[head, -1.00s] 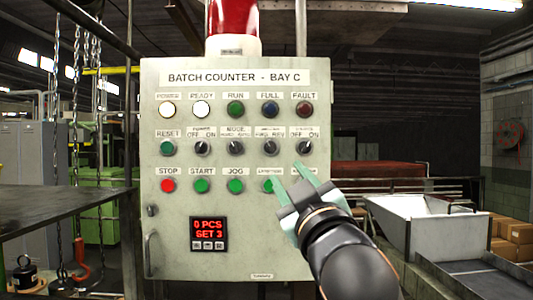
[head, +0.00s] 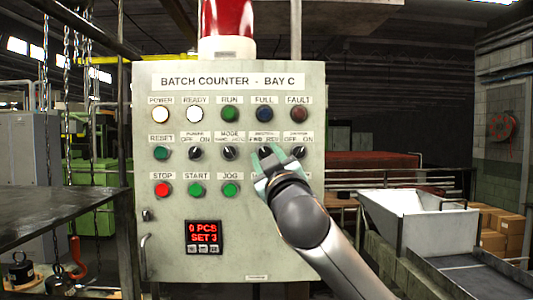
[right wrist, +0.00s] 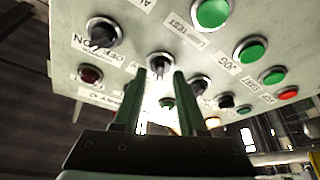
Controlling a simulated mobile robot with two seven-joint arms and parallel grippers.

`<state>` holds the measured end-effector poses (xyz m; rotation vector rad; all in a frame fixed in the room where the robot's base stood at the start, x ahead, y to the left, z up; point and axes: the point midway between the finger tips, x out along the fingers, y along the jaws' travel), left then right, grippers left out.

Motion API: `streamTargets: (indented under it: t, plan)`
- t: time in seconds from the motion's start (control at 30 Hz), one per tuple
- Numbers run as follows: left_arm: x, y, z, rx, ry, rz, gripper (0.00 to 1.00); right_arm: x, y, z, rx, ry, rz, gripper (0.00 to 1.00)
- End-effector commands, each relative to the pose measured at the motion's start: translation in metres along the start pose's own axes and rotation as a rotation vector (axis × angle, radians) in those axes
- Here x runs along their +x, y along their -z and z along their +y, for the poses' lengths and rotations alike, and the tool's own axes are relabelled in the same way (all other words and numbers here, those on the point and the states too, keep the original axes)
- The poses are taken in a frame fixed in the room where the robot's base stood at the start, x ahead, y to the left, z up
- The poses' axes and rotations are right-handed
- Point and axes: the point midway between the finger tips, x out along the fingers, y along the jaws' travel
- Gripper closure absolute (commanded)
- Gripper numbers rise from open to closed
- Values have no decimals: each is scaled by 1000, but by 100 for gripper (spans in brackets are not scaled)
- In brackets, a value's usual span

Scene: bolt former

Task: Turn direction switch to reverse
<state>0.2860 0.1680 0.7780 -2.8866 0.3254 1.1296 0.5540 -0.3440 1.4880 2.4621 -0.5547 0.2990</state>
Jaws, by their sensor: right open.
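The direction switch (head: 266,150) is a small dark rotary knob under a FWD REV label on the grey-green panel (head: 170,250). It is the fourth item in the middle row and is partly covered by my gripper. My right gripper (head: 267,154) is open, its green fingers pointing at this knob. In the right wrist view the fingertips (right wrist: 159,74) are on either side of the direction switch (right wrist: 160,64), with a gap showing between them. I cannot tell if they touch it or which way its pointer is set. My left gripper is out of view.
Neighbouring knobs are close by: the mode switch (head: 229,153) to the left and an OFF ON switch (head: 297,153) to the right. Lamps are above, push buttons below. A dark table (head: 60,215) stands at left and a metal hopper (head: 420,220) at right.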

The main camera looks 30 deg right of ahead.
Motion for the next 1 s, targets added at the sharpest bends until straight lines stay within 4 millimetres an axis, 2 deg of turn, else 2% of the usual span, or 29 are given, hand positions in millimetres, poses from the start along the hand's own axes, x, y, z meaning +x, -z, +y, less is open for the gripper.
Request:
streamTargets:
  t: [0.17,0.53,1.0]
  plan:
    - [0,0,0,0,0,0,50,0,0,0,0,0,0,59]
    - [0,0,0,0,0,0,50,0,0,0,0,0,0,99]
    - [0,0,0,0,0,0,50,0,0,0,1,0,0,100]
